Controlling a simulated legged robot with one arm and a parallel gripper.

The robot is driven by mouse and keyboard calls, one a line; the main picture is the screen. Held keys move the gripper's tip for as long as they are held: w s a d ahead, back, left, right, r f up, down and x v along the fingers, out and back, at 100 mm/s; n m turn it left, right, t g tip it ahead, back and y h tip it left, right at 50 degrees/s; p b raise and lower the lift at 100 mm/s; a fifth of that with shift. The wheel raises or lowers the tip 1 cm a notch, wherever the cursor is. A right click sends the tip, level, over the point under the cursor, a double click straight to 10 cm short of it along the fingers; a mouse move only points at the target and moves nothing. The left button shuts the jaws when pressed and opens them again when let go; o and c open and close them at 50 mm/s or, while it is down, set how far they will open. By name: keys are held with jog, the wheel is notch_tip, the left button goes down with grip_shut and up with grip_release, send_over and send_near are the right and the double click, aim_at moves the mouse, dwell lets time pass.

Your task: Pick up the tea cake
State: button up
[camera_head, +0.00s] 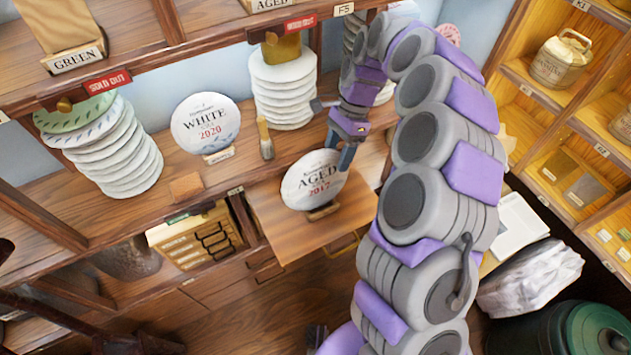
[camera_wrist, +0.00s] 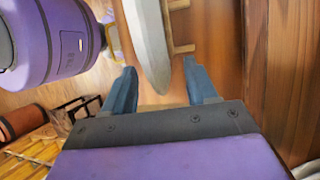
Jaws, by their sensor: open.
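A round white tea cake labelled "AGED 2017" (camera_head: 314,180) stands upright on a small wooden stand (camera_head: 322,212) on a pulled-out wooden board. My gripper (camera_head: 345,158) is at the cake's upper right edge in the head view. In the wrist view the cake (camera_wrist: 150,45) shows edge-on, its tip between the two blue fingers of my gripper (camera_wrist: 160,88). The fingers are open, with a gap on both sides of the cake. I cannot tell how deep the cake's edge reaches between them.
A "WHITE 2020" cake (camera_head: 206,124) stands on the shelf to the left. Stacks of wrapped cakes (camera_head: 283,88) stand behind, and another stack (camera_head: 110,150) at far left. A small brush (camera_head: 265,140) stands nearby. The pulled-out board (camera_head: 275,235) has bare room in front.

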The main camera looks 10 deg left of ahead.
jog(key=shift+s+f, duration=0.25)
jog(key=shift+f, duration=0.2)
jog(key=shift+c, duration=0.3)
jog(key=shift+a, duration=0.25)
jog(key=c, duration=0.5)
jog(key=shift+d, duration=0.1)
grip_shut()
